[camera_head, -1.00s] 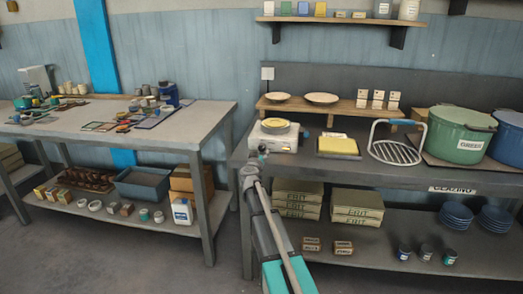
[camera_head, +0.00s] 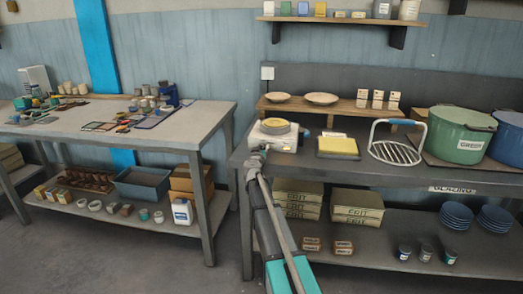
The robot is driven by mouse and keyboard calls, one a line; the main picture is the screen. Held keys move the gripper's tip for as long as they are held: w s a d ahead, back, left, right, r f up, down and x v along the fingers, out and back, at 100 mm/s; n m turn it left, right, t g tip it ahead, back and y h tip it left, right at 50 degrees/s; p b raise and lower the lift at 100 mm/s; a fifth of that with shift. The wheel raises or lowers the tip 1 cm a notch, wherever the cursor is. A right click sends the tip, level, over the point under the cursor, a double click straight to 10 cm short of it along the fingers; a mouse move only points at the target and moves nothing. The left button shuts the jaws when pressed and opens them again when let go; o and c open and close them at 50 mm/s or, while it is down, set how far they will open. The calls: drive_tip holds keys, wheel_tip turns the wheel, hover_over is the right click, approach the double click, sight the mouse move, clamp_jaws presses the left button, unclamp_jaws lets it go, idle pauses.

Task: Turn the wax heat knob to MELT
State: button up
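The wax heater (camera_head: 287,142) is a small white box with a round yellow wax pan (camera_head: 275,126) on top. It stands at the left front of the right-hand bench. My gripper (camera_head: 264,151) is at the heater's front left, at the far end of my arm. It is small and partly hidden by my own wrist, so its fingers cannot be made out. The wax heat knob and its MELT mark cannot be made out. I cannot tell whether my gripper touches the heater.
A yellow sponge-like block (camera_head: 338,147) sits on a tray right of the heater. A wire rack (camera_head: 395,150) and a green pot (camera_head: 460,135) stand farther right. A low wooden shelf with plates (camera_head: 321,99) is behind. The bench's front edge (camera_head: 330,177) runs below.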

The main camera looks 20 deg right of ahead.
drive_tip(key=c, duration=0.6)
drive_tip(key=shift+m, duration=2.3)
drive_tip(key=o, duration=1.1)
drive_tip(key=shift+o, duration=0.2)
drive_tip(key=shift+s+a, duration=0.1)
